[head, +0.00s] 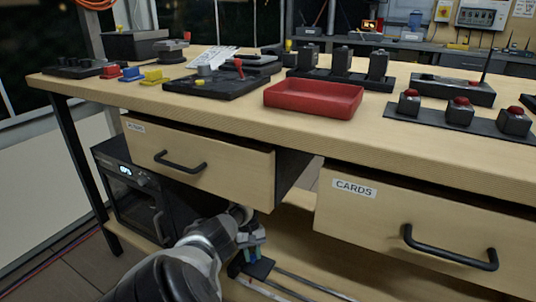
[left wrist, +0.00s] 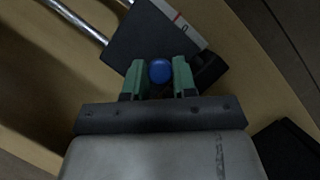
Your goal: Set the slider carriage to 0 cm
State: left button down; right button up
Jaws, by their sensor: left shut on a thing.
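The slider carriage (head: 259,269) is a dark block on two metal rails (head: 298,284), on the lower shelf under the workbench. It also shows in the left wrist view (left wrist: 138,43), where its blue round knob (left wrist: 160,71) sits between the green fingers. My left gripper (head: 250,245) is shut on this knob; it also shows in the left wrist view (left wrist: 159,75). A pale scale strip (left wrist: 184,25) with a red mark and a partly hidden digit lies beside the carriage. The exact reading cannot be told. My right gripper is not in view.
Above my left arm, a wooden drawer (head: 220,163) stands pulled out. The drawer labelled CARDS (head: 410,222) is at right. A black oven-like box (head: 128,190) stands left on the shelf. A red tray (head: 314,97) and several devices are on the benchtop.

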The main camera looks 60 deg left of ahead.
pick_arm(q)
jog(key=shift+s+a+b, duration=0.15)
jog(key=shift+s+a, duration=0.15)
jog(key=shift+a, duration=0.2)
jog(key=shift+s+a+b, duration=0.15)
jog(key=shift+s+a, duration=0.15)
jog(key=shift+a, duration=0.2)
jog(key=c, duration=0.9)
grip_release()
jog(key=shift+s+a, duration=0.1)
jog(key=shift+r, duration=0.1)
jog(key=p+v, duration=0.2)
jog(key=v, duration=0.5)
jog(key=shift+a+r, duration=0.1)
